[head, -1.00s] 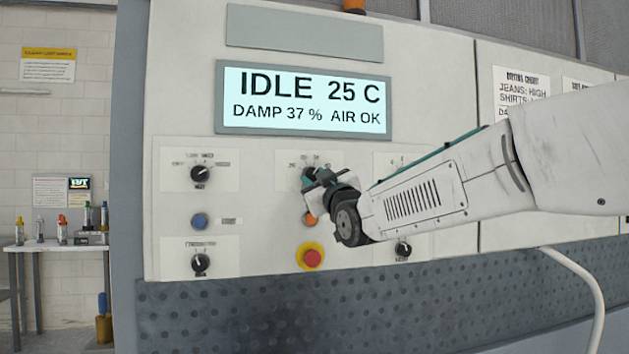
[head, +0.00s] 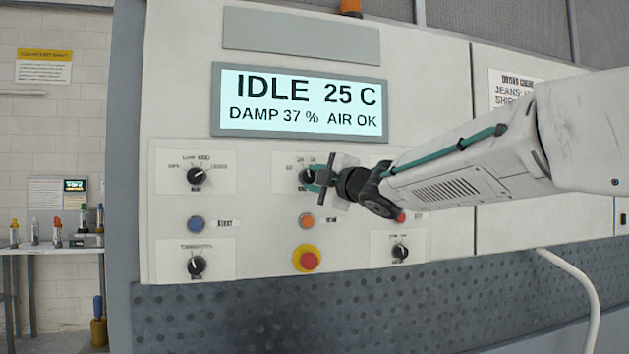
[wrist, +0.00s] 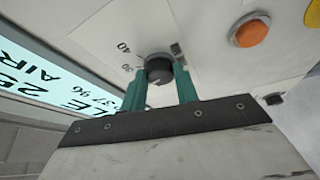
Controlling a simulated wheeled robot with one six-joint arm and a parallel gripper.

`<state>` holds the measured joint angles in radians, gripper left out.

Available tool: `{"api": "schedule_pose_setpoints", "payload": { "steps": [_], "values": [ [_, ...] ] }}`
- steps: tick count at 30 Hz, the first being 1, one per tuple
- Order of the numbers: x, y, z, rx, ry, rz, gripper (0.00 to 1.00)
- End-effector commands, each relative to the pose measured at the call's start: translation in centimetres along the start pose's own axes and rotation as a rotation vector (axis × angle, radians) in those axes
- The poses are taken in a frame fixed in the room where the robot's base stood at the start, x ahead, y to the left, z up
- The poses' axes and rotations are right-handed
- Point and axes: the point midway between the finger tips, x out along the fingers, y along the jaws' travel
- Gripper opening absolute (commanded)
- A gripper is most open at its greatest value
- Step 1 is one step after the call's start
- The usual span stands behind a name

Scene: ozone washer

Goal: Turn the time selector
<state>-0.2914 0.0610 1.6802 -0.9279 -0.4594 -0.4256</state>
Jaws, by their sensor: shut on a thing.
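The time selector (head: 306,175) is a black round knob on a white plate in the upper middle of the panel. In the wrist view the dark knob (wrist: 158,68) sits between two teal fingers, with the numbers 30 and 40 printed beside it. My gripper (head: 315,180) comes in from the right and is shut on the knob; its wrist-view fingertips (wrist: 160,80) lie on either side of it. The gripper and wrist hide the right part of the plate.
An orange button (head: 306,221) and a red emergency button (head: 307,260) lie below the knob. Other black knobs stand at the upper left (head: 196,176), lower left (head: 196,265) and lower right (head: 400,251). The display (head: 300,103) above reads IDLE 25 C.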

Motion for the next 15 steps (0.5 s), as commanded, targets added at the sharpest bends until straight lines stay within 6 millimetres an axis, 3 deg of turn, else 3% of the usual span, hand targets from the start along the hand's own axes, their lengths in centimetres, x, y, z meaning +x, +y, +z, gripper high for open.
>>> {"api": "schedule_pose_setpoints", "payload": {
  "steps": [15],
  "values": [
    [0.01,-0.07,-0.01,-0.120,0.003,-0.053,0.07]
  ]
}}
